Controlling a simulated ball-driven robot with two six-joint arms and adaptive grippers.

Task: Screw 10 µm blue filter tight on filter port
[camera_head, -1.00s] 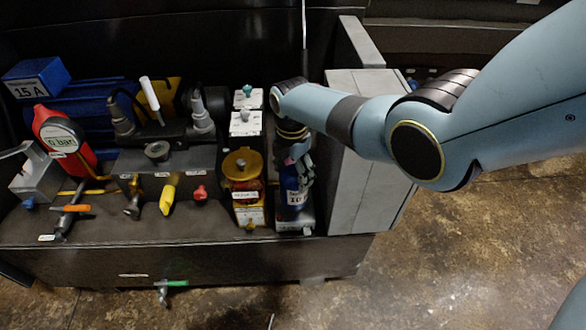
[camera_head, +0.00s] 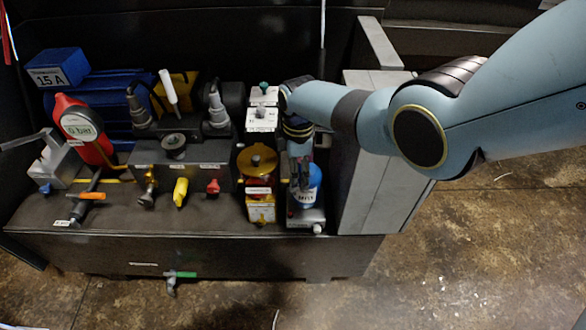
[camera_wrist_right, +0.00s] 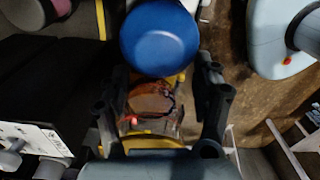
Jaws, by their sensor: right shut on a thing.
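The blue filter (camera_head: 314,186), a round canister with a white label, stands roughly upright at the right end of the front row. In the wrist view the filter's smooth blue end (camera_wrist_right: 160,38) lies between the tips of the dark fingers (camera_wrist_right: 164,72). My left gripper is not in view.
A yellow-topped filter unit (camera_head: 257,160) stands close left of the blue filter. A grey panelled cabinet (camera_head: 372,185) rises close on the right.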

